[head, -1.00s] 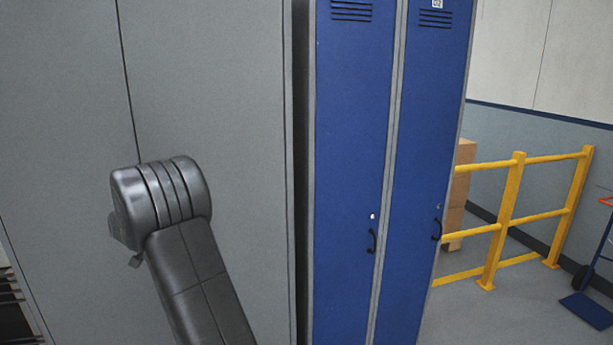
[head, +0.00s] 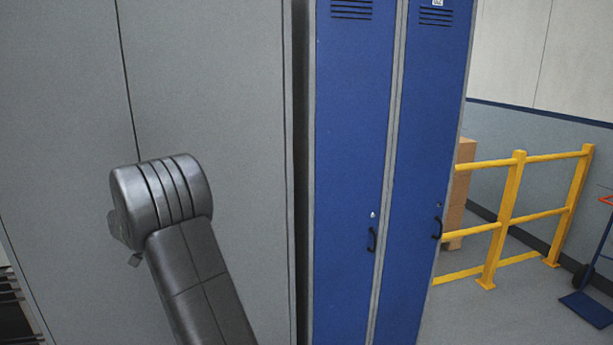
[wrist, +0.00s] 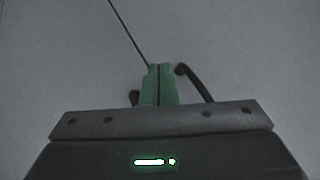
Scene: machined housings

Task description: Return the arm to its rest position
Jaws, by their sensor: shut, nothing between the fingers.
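My gripper (wrist: 159,70) shows in the wrist view as two green fingers pressed together, with nothing between them. A grey surface with a thin dark seam lies beyond the fingers. Dark curved handle-like shapes show on both sides of the fingers; I cannot tell whether the fingers touch them. In the head view my arm (head: 195,270) rises from the bottom edge to a dark rounded joint, in front of a grey cabinet (head: 220,90). My gripper is not visible in the head view.
Blue lockers (head: 350,130) with black handles stand right of the grey cabinet. Farther right are a yellow railing (head: 508,200), stacked cardboard boxes (head: 460,190) and a blue hand truck (head: 588,308). Some open floor shows near the railing.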

